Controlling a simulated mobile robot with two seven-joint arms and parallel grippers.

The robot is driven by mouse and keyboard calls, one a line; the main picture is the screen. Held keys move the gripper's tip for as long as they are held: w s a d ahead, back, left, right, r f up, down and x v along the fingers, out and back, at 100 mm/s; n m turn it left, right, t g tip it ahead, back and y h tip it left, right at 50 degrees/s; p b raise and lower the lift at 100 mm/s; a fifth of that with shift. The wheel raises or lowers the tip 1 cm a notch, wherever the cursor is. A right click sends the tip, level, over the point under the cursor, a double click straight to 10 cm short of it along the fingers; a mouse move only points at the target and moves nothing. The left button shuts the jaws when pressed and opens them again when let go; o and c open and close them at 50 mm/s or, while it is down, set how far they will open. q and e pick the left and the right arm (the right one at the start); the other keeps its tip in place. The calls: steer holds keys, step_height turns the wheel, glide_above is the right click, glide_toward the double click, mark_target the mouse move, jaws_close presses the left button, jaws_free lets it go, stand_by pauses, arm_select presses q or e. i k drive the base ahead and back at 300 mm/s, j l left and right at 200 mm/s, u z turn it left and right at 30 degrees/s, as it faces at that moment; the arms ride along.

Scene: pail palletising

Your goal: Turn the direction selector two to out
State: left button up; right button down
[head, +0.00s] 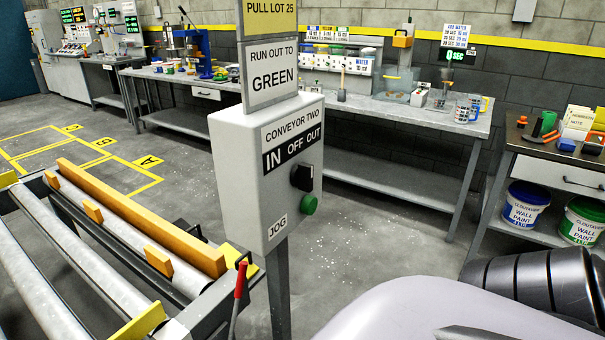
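The conveyor two control box (240,185) is a pale grey box on a post (278,290), in the middle of the head view. Its front label reads IN, OFF, OUT. The direction selector (303,177) is a black knob on the box's front, below the label at the right. Which word it points to is too small to tell. A green button (308,205) sits just below the knob, and a JOG label (278,228) is at lower left. Neither of my grippers can be made out, and nothing touches the selector.
A roller conveyor (40,255) with an orange rail and a red-handled lever (240,280) lies left of the post. Signs above the box read PULL LOT 25 and RUN OUT TO GREEN. A long workbench (440,118) stands behind. Paint pails (523,205) stand at right.

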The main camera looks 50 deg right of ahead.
mark_target(301, 175)
steer(key=z, duration=1.7)
